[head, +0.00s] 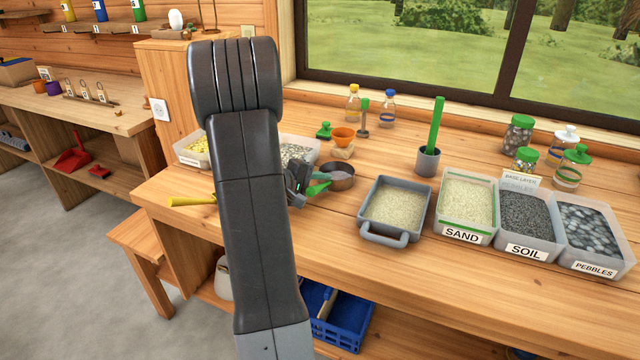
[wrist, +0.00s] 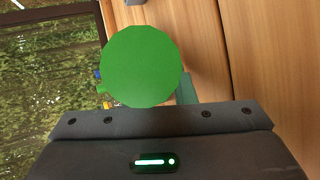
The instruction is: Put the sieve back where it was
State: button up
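A round dark metal pan with a brownish rim (head: 340,172), which looks like the sieve, is on the bench just right of my gripper (head: 299,183). A green piece (head: 318,187) lies between the pan and my gripper; I cannot tell whether it is the pan's handle. In the wrist view a flat green disc (wrist: 141,66) is close in front of my gripper and hides most of the fingers. My arm hides part of the gripper in the head view. I cannot tell whether the fingers are closed on the green piece.
A grey handled tray of sand-coloured grains (head: 368,229) stands right of the pan, then labelled SAND (head: 462,236), SOIL (head: 526,252) and PEBBLES (head: 594,268) bins. An orange funnel (head: 344,134) and bottles stand behind. A yellow handle (head: 190,200) sticks out left of my arm. The front bench is clear.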

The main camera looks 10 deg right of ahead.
jog(key=shift+o, duration=0.4)
jog(key=shift+r, duration=0.1)
jog(key=shift+r, duration=0.1)
jog(key=v, duration=1.2)
jog(key=shift+a, duration=0.1)
jog(key=x, duration=1.2)
jog(key=shift+d+f, duration=0.2)
jog(key=shift+f, duration=0.1)
jog(key=shift+a+r, duration=0.1)
jog(key=shift+r, duration=0.7)
